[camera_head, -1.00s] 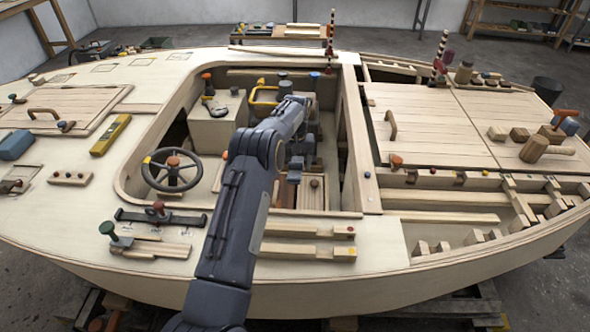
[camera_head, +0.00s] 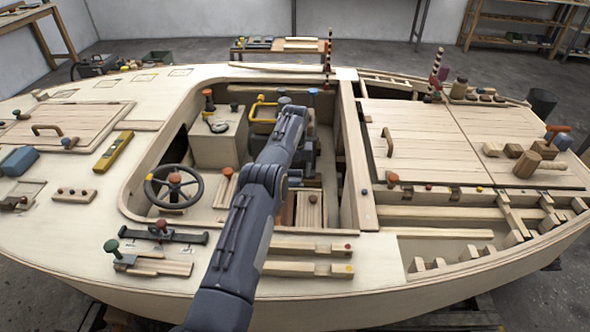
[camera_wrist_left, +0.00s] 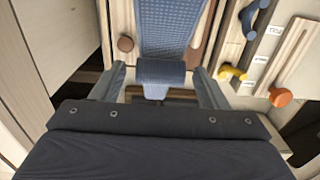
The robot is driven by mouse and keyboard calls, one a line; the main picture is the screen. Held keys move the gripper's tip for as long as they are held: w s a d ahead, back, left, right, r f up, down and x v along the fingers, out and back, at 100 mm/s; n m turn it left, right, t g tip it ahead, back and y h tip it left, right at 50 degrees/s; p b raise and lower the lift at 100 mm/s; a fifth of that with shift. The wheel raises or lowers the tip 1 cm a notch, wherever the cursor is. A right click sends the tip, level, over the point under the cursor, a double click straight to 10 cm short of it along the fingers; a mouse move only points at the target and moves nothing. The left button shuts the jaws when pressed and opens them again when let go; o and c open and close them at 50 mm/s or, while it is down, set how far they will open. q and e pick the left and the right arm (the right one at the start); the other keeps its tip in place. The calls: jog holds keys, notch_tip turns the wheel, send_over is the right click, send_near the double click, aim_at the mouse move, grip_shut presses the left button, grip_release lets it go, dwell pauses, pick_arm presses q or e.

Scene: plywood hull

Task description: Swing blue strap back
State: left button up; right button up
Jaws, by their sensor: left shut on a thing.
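A blue woven strap (camera_wrist_left: 165,28) runs down from the top middle of the left wrist view. Its blue lower end (camera_wrist_left: 150,84) sits between the two grey fingers of my left gripper (camera_wrist_left: 157,86), which is shut on it. In the head view my left arm reaches over the hull into the open cockpit. There my left gripper (camera_head: 299,166) is small and partly hidden by my own arm, and I cannot make out the strap. My right gripper is in neither view.

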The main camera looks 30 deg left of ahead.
pick_arm(q)
jog(key=shift+f, duration=0.25)
jog(key=o, duration=1.4)
jog(key=shift+w+a+f, duration=0.15)
jog(key=shift+w+f, duration=0.05)
jog(key=shift+w, duration=0.05)
jog(key=shift+s+r, duration=0.1)
jog(key=shift+r, duration=0.45)
notch_tip(320, 180, up, 6)
jog(key=shift+f+p, duration=0.1)
jog(key=shift+p, duration=0.65)
jog(key=shift+r+p, duration=0.35)
jog(key=shift+r, duration=0.3)
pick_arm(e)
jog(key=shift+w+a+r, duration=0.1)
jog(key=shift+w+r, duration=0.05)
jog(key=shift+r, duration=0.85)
